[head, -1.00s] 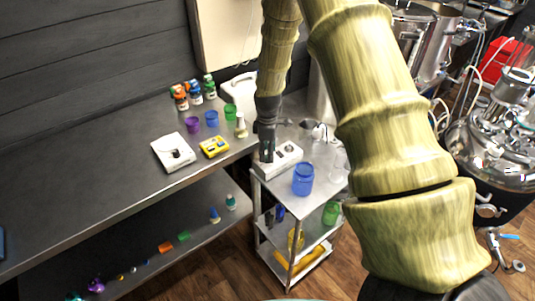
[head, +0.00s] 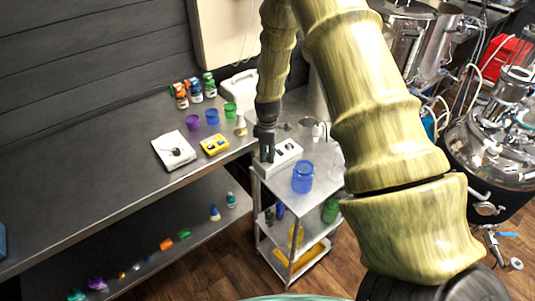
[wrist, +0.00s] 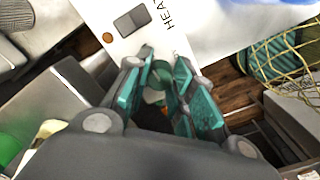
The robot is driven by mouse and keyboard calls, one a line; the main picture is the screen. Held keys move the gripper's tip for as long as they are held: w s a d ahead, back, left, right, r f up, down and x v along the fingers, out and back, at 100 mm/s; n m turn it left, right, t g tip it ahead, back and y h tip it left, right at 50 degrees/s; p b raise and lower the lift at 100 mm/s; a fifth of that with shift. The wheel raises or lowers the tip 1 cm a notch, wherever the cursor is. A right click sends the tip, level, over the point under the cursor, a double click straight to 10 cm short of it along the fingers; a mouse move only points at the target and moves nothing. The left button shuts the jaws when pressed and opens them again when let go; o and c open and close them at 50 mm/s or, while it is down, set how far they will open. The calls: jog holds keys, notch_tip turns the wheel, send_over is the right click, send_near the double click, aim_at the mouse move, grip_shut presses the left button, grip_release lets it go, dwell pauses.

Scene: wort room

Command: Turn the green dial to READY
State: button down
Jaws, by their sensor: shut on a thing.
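A white device (head: 285,152) stands on the top of the steel cart, and its panel (wrist: 150,38) fills the upper middle of the wrist view. The panel shows a grey rocker switch, a small orange-brown round spot and partly cut-off lettering, "HEA". The green dial (wrist: 162,74) shows between my fingers, mostly covered by them. My gripper (wrist: 160,88) is shut on the dial, with teal finger pads on both sides. In the head view my gripper (head: 266,153) points down at the device's left end. The dial's pointer and any READY mark cannot be made out.
A blue jar (head: 303,178) stands on the cart close in front of the device, with clear glassware behind.

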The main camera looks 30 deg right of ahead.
jog(key=shift+m, duration=0.4)
jog(key=m, duration=0.3)
jog(key=shift+m+b, duration=0.3)
jog(key=m, duration=0.4)
jog(key=shift+w+m, duration=0.1)
jog(key=shift+m, duration=0.2)
jog(key=m, duration=0.4)
jog(key=shift+m, duration=0.3)
jog(key=m, duration=0.4)
jog(key=shift+m, duration=0.3)
jog(key=c, duration=1.2)
grip_release()
